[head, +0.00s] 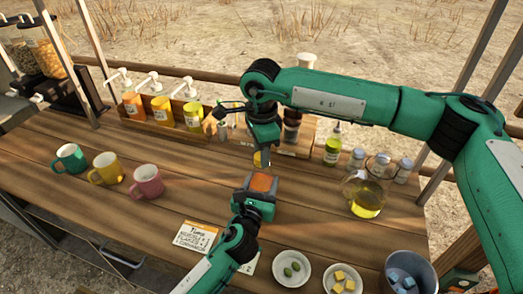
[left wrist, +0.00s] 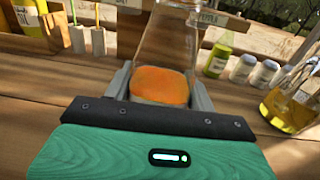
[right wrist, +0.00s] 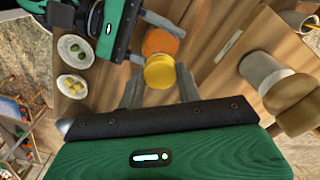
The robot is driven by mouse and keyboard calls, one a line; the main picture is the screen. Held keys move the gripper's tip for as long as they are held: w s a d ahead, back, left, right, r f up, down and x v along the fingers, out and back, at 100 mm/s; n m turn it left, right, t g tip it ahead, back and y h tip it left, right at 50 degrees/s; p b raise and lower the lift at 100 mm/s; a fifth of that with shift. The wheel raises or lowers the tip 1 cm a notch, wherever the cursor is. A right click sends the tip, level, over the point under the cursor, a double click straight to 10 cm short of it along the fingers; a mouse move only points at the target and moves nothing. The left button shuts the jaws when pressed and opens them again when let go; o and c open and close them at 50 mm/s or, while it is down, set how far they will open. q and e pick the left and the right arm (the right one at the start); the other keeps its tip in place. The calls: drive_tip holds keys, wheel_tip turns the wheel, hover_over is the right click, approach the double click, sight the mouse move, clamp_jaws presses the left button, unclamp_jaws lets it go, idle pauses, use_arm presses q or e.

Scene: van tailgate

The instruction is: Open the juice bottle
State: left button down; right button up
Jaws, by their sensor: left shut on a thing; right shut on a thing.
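The juice bottle is clear with orange juice in its lower part (head: 262,183). It stands in my left gripper (head: 254,197), which is shut around its body. The left wrist view shows the juice (left wrist: 162,85) between the two fingers and the clear upper bottle narrowing above; its top is cut off by the frame. My right gripper (head: 262,152) points down above the bottle, shut on the yellow cap (right wrist: 160,71). The cap lines up with the bottle mouth; I cannot tell whether it is still seated on it.
Green, yellow and pink mugs (head: 148,182) stand at the left. Pump dispensers (head: 162,110) line the back. A glass jug of yellow liquid (head: 367,199) stands at the right. A card (head: 196,236), two small bowls (head: 292,268) and a bucket (head: 408,264) are at the front.

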drive_tip(key=n, duration=1.5)
drive_tip(key=shift+r, duration=0.2)
drive_tip(key=shift+r, duration=0.95)
